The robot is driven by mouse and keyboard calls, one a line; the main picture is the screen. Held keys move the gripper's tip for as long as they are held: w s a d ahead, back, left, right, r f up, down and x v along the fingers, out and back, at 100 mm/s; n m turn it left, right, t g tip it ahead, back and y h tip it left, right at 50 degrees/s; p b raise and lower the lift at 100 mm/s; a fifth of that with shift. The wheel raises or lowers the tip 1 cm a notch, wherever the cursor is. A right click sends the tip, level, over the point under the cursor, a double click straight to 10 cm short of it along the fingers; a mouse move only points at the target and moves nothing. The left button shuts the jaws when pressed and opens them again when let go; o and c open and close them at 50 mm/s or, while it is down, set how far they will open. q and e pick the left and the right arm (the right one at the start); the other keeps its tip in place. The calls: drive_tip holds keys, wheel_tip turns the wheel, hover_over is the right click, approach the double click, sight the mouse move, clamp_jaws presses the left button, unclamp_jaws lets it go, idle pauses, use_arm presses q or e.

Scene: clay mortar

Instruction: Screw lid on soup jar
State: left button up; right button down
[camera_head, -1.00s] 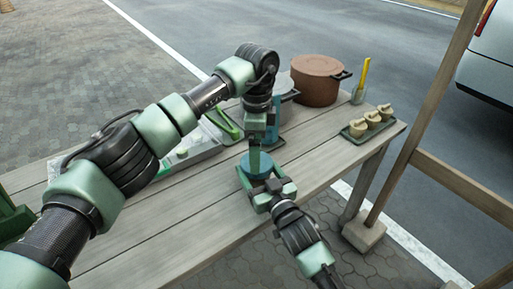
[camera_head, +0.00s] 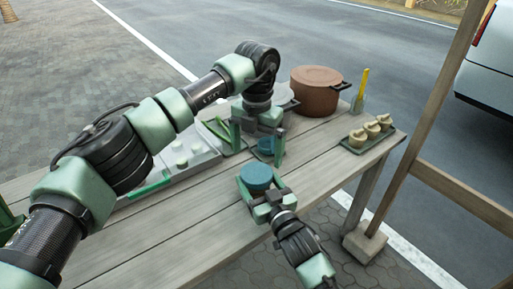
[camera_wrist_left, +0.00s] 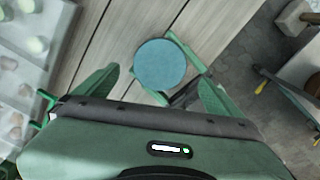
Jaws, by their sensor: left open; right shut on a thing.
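A round blue top (camera_head: 256,176), seen as a flat blue disc in the left wrist view (camera_wrist_left: 160,63), sits on the soup jar. My right gripper (camera_head: 262,190) is shut on the jar near the table's front edge. The jar's sides are mostly hidden by the gripper, and I cannot tell how tightly the lid sits. My left gripper (camera_head: 257,142) is open and empty, behind and above the jar, clear of it. Its two spread fingers also show in the left wrist view (camera_wrist_left: 158,90), with the disc beyond them.
A green tray (camera_head: 353,142) holds several small pots at right. A grey tray (camera_head: 203,160) with pale round items lies left.

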sight(256, 172)
use_arm(q)
drive_tip(key=m, duration=0.5)
drive_tip(key=shift+r, duration=0.35)
drive_tip(key=shift+f, duration=0.1)
drive_tip(key=shift+f, duration=3.95)
drive_tip(key=shift+c, duration=0.3)
drive_tip(key=c, duration=1.4)
drive_tip(key=m, duration=0.6)
drive_tip(key=shift+a+m, duration=0.1)
drive_tip(key=shift+m, duration=0.3)
drive_tip(key=o, duration=1.5)
